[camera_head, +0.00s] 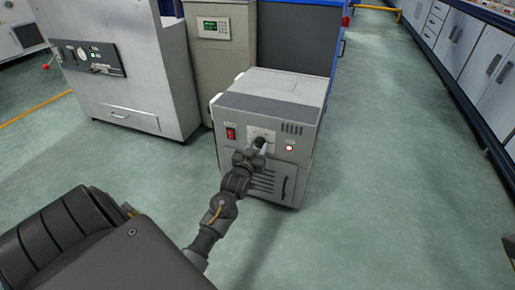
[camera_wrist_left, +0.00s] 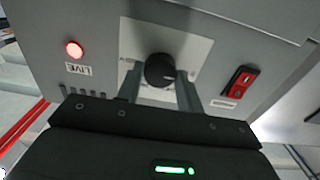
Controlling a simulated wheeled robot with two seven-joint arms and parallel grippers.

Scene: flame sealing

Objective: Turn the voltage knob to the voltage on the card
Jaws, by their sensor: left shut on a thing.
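The black round voltage knob (camera_wrist_left: 159,68) sits on a pale dial plate (camera_wrist_left: 198,50) on the front of a grey box-shaped unit (camera_head: 270,100). My left gripper (camera_wrist_left: 161,88) is shut on the knob, with one finger at each side of it. In the head view my left gripper (camera_head: 258,148) reaches the front panel and mostly covers the knob and part of the plate. The dial markings are too small and blurred to read, so the knob's setting cannot be told. I cannot make out a voltage card.
A red rocker switch (camera_head: 230,133) is left of the knob. A lit red lamp (camera_head: 289,148), labelled LIVE in the wrist view, is to its right. Larger cabinets (camera_head: 120,60) stand behind and left. The green floor (camera_head: 390,170) to the right is clear.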

